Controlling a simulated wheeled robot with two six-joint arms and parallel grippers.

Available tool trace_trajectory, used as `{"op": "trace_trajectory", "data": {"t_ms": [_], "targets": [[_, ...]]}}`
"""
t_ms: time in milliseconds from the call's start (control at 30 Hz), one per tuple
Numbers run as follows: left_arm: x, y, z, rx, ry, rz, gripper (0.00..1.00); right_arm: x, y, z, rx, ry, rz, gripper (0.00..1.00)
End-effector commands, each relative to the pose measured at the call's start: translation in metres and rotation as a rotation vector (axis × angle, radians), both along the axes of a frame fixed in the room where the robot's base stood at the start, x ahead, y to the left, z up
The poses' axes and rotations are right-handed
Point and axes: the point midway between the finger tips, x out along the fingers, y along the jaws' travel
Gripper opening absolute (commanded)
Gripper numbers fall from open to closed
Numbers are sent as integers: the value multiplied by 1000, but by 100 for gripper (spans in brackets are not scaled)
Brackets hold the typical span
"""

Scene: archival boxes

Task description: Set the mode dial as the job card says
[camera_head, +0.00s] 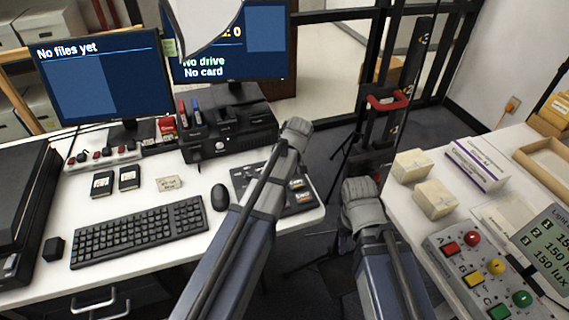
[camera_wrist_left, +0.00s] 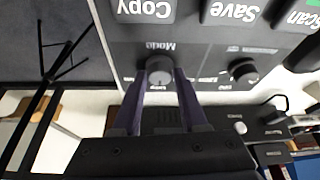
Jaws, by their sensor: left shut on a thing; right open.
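The mode dial (camera_wrist_left: 159,70), a dark round knob under the word Mode, shows upside down in the left wrist view. It sits on a dark control panel (camera_wrist_left: 205,55) with Copy, Save and Scan keys. My left gripper (camera_wrist_left: 160,78) is shut on it, one purple finger on each side. Its setting cannot be read. In the head view the dark panel (camera_head: 246,180) is at the desk's right end, partly hidden by my left arm. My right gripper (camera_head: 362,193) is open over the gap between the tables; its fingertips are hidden. No job card can be made out for certain.
A second dial (camera_wrist_left: 244,71) sits beside the mode dial. A black dock (camera_head: 232,130) stands behind the panel, with a mouse (camera_head: 220,197) and keyboard (camera_head: 140,232) to its left. The right table holds pale blocks (camera_head: 434,199) and a button box (camera_head: 482,270).

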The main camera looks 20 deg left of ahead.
Motion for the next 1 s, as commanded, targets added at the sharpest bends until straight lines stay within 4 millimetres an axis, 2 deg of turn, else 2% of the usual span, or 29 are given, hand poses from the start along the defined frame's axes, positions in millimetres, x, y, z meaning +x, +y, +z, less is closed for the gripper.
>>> {"op": "trace_trajectory", "data": {"t_ms": [167,200,467,767,1000], "targets": [[-1,0,-1,-1,3,0,0,0,0,0,0,0,0,50],[-1,0,-1,-2,4,0,44,0,0,0,0,0,0,50],[-1,0,0,-1,2,-1,72,0,0,0,0,0,0,50],[-1,0,1,0,1,-1,72,0,0,1,0,0,0,50],[-5,-4,16,-1,1,-2,72,0,0,16,0,0,0,50]]}}
